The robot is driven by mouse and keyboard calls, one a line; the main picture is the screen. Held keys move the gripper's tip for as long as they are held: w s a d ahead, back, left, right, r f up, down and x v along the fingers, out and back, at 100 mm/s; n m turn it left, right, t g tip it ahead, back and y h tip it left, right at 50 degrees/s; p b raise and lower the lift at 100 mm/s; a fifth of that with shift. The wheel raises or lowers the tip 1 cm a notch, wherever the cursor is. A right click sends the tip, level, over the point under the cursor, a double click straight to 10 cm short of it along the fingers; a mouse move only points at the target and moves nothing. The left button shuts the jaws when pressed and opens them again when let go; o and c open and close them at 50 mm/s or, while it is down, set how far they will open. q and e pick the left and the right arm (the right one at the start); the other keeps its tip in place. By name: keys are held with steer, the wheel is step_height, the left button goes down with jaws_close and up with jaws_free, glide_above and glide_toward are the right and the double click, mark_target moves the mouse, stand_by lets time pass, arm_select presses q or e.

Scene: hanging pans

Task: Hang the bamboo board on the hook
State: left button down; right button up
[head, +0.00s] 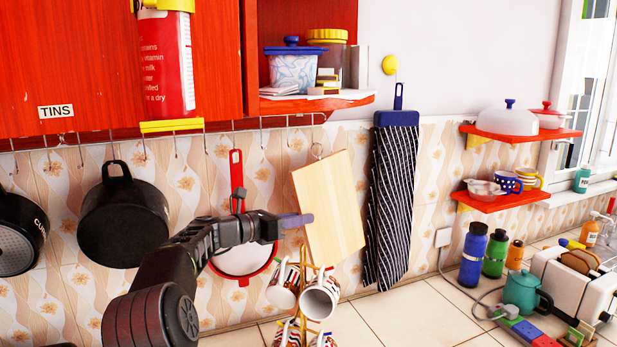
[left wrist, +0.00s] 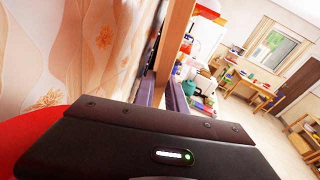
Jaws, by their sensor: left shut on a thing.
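The bamboo board (head: 331,209) is a pale wooden slab, slightly tilted, in front of the tiled wall in the head view. A ring (head: 316,150) shows at its top, just below the right end of the hook rail (head: 262,121). I cannot tell whether the ring is on a hook. My left gripper (head: 298,220) comes in from the left and is shut on the board's left edge. In the left wrist view the board's edge (left wrist: 176,42) stands upright beyond the dark gripper body. My right gripper is not in view.
Black pans (head: 122,215) and a red-handled pan (head: 238,256) hang to the left. A striped apron (head: 391,200) hangs close right of the board. A mug stand with several mugs (head: 319,298) stands below. Red cabinets (head: 75,60) are above.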

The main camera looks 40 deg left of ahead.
arm_select(q)
steer(key=shift+r, duration=0.15)
steer(key=c, duration=1.4)
jaws_free()
steer(key=shift+o, duration=0.6)
steer(key=shift+f, duration=0.25)
steer(key=b+v, duration=0.2)
steer(key=v, duration=0.6)
steer(key=shift+b, duration=0.35)
steer(key=shift+w+d+r, duration=0.1)
steer(key=shift+r, duration=0.1)
